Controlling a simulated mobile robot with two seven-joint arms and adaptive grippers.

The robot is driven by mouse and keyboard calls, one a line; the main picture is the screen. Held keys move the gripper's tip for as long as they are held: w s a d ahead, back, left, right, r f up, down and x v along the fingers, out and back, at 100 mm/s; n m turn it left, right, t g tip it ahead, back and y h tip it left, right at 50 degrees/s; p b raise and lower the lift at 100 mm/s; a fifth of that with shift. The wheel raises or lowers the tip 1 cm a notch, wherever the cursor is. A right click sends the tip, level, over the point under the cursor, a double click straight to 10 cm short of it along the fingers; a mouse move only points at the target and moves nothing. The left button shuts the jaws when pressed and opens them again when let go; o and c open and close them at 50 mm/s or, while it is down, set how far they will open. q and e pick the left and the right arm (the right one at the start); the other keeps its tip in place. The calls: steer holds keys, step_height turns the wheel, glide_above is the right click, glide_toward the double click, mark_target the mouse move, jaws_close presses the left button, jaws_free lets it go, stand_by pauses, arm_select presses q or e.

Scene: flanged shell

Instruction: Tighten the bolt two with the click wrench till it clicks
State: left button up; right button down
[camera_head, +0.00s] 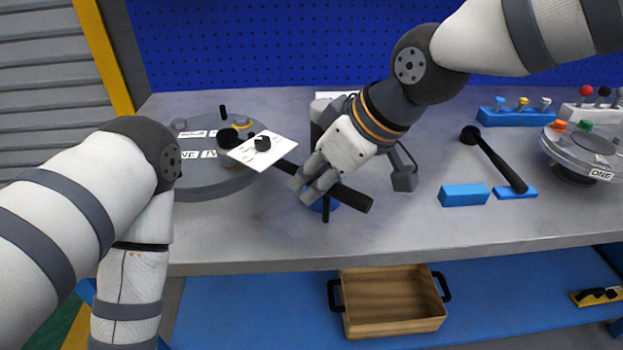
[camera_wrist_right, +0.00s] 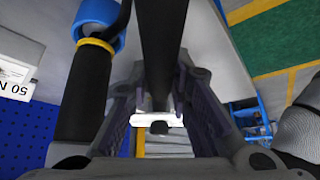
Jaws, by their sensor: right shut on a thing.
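My right gripper (camera_head: 318,185) is shut around the black handle of a wrench (camera_head: 352,197). The wrench slants up and left, and its round head (camera_head: 229,138) is over the grey flanged shell (camera_head: 213,188). A white plate (camera_head: 272,146) with a black knob covers part of the shaft. Whether the head sits on a bolt is hard to tell. The shell carries white number labels, partly hidden; I cannot make out bolt two. In the right wrist view the handle (camera_wrist_right: 160,50) runs between the fingers. My left gripper is out of view.
A second black handle with a yellow ring (camera_wrist_right: 97,44) stands beside my right gripper in a blue holder (camera_wrist_right: 98,15). Another black tool (camera_head: 499,162) rests on blue blocks at right, near a flange labelled ONE (camera_head: 585,160). A wooden crate (camera_head: 390,327) is on the lower shelf.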

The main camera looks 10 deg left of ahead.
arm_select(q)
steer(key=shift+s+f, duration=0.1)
arm_select(e)
steer(key=shift+w+d, duration=0.1)
steer(key=shift+w, duration=0.1)
steer(key=shift+r+p, duration=0.45)
steer(key=shift+r, duration=1.7)
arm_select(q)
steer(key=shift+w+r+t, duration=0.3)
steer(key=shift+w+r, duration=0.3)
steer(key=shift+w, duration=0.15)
arm_select(e)
steer(key=shift+r, duration=1)
